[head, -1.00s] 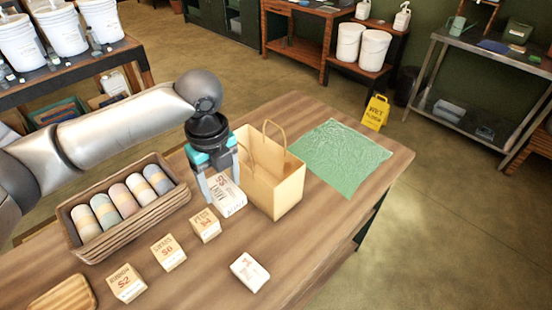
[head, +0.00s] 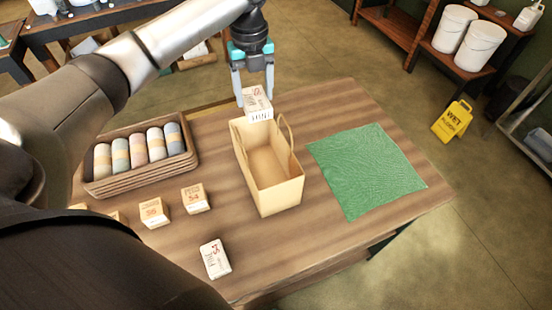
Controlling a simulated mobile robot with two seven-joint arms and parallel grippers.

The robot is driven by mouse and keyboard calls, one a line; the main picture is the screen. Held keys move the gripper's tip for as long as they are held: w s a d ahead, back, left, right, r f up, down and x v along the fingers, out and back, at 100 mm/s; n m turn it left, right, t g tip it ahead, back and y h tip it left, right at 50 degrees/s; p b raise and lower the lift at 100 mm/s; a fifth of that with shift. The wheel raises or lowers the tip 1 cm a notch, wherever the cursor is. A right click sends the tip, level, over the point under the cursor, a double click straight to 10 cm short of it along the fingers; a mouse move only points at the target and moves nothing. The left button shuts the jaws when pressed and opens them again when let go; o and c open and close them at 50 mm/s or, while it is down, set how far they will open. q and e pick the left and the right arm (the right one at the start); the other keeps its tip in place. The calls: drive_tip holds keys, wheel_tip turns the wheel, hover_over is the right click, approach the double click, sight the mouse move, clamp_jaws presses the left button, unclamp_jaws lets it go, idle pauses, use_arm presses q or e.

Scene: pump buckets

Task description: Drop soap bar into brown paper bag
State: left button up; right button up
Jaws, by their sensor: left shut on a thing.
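My left gripper (head: 256,88) is shut on a white soap bar (head: 258,104) with reddish and dark print. It holds the bar up at the far end of the brown paper bag (head: 267,195), near the bag's rim. The bag stands upright on the wooden table, open at the top, with two looped handles. Its visible inside looks empty. Another white wrapped bar (head: 215,258) with red print lies near the table's front edge. My right gripper is out of view.
A wicker basket (head: 140,177) with several rolled, banded items stands left of the bag. Small price blocks (head: 195,198) stand in front of it. A green sheet (head: 367,170) lies flat to the right. A yellow wet floor sign (head: 453,121) stands on the floor beyond.

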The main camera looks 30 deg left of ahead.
use_arm(q)
wheel_tip(320, 180, down, 4)
drive_tip(key=shift+s+a+f, duration=0.15)
drive_tip(key=shift+f, duration=0.75)
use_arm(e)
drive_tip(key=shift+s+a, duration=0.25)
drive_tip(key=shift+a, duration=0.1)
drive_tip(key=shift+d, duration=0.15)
use_arm(q)
drive_tip(key=o, duration=1.5)
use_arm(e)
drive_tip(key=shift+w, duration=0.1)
use_arm(q)
wheel_tip(320, 180, up, 15)
drive_tip(key=b, duration=0.1)
drive_tip(key=shift+r, duration=0.15)
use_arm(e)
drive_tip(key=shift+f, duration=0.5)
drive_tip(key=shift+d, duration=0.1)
